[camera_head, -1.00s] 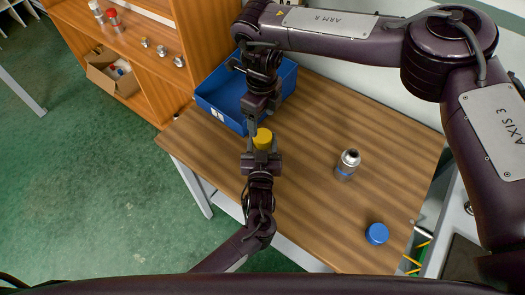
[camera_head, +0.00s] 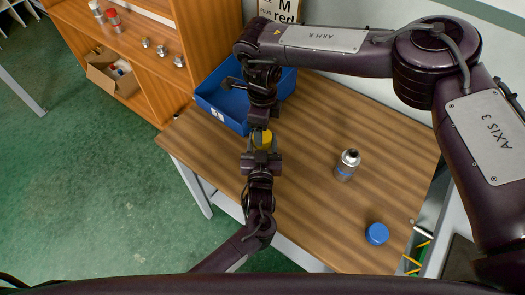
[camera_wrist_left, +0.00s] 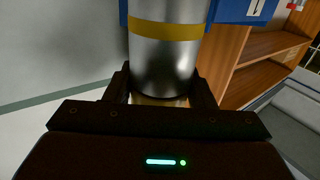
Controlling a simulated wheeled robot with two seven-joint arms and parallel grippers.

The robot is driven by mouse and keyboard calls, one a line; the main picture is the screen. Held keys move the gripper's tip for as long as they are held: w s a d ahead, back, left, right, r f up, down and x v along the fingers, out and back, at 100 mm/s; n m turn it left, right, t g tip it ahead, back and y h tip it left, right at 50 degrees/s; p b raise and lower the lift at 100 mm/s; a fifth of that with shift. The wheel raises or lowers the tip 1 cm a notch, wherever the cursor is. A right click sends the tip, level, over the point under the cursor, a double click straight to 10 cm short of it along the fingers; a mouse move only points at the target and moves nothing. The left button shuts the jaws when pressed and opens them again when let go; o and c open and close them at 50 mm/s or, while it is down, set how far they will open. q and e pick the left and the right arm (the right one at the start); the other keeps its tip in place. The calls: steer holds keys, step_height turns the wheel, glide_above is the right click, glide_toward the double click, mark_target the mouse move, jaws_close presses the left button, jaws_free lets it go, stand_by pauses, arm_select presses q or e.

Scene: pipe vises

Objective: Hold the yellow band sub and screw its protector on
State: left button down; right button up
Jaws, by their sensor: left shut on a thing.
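The yellow band sub (camera_wrist_left: 165,55) is a silver metal cylinder with a yellow band. It stands between the fingers of my left gripper (camera_wrist_left: 160,92) in the left wrist view, and the gripper is shut on it. In the head view, my left gripper (camera_head: 261,158) holds it above the table's left part. A yellow cap, the protector (camera_head: 262,140), shows at the sub's top end; how far it is threaded cannot be told. My right gripper (camera_head: 261,126) points down right at the cap, its fingers partly hidden. Whether they grip it is unclear.
A blue bin (camera_head: 216,108) stands behind the grippers on the wooden table (camera_head: 310,205). A silver sub with a blue band (camera_head: 347,165) and a blue cap (camera_head: 377,234) are to the right. The table between is clear. Shelves (camera_head: 150,60) stand at left.

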steer(key=shift+f, duration=2.2)
steer(key=c, duration=1)
steer(key=m, duration=0.3)
